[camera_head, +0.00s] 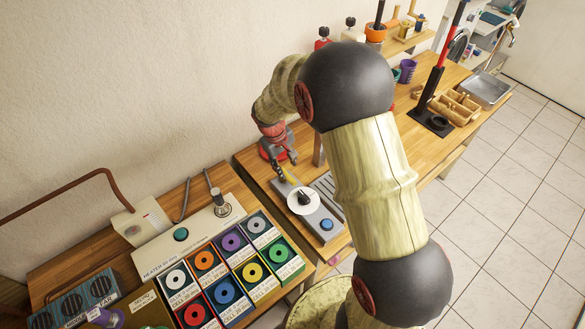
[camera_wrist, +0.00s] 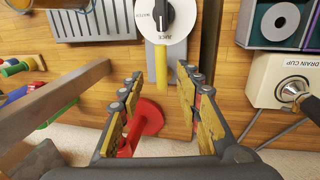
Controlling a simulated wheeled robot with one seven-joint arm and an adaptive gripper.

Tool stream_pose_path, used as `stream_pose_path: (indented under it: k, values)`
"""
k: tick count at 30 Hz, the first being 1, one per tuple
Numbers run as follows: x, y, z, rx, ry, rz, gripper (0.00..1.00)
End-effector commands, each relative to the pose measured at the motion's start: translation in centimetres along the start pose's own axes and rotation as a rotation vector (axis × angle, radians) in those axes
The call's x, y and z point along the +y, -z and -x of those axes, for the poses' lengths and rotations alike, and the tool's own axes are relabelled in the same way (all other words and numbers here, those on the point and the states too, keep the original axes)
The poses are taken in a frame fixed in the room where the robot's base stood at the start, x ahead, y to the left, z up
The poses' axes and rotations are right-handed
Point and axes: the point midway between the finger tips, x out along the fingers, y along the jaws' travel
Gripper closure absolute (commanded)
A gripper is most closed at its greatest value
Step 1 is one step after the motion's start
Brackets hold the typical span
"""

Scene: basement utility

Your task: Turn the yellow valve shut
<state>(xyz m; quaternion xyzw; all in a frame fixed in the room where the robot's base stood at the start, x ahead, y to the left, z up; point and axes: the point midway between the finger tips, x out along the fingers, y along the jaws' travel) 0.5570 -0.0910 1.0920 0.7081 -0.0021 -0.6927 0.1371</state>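A yellow bar (camera_wrist: 161,68) shows in the wrist view, just below a white round dial (camera_wrist: 165,32) with a black knob. It looks like the yellow valve's handle, but I cannot tell how it joins the valve. My gripper (camera_wrist: 159,80) is open, with its fingertips on either side of the bar's lower end and apart from it. In the head view my gripper (camera_head: 284,163) is above the bench, behind the white dial (camera_head: 303,201). My arm hides part of the bench there.
A red round piece (camera_wrist: 148,117) shows between my fingers, lower down. A blue button (camera_head: 326,224) sits near the dial. A box of coloured discs (camera_head: 240,268) stands at the front left. A wooden tray (camera_head: 455,107) is at the far right. The tiled floor is clear.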

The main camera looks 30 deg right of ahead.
Motion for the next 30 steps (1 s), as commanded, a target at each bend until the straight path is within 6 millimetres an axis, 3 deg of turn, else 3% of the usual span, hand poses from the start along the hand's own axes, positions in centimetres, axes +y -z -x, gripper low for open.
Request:
stream_pose_path:
  k: [15,26,30]
  values:
    - [-0.1,-0.2,-6.9,-0.003,0.002,0.002,0.66]
    - [-0.1,-0.2,-7.5,-0.002,0.002,0.001,0.66]
    - [-0.1,-0.2,-7.5,-0.002,0.002,0.001,0.72]
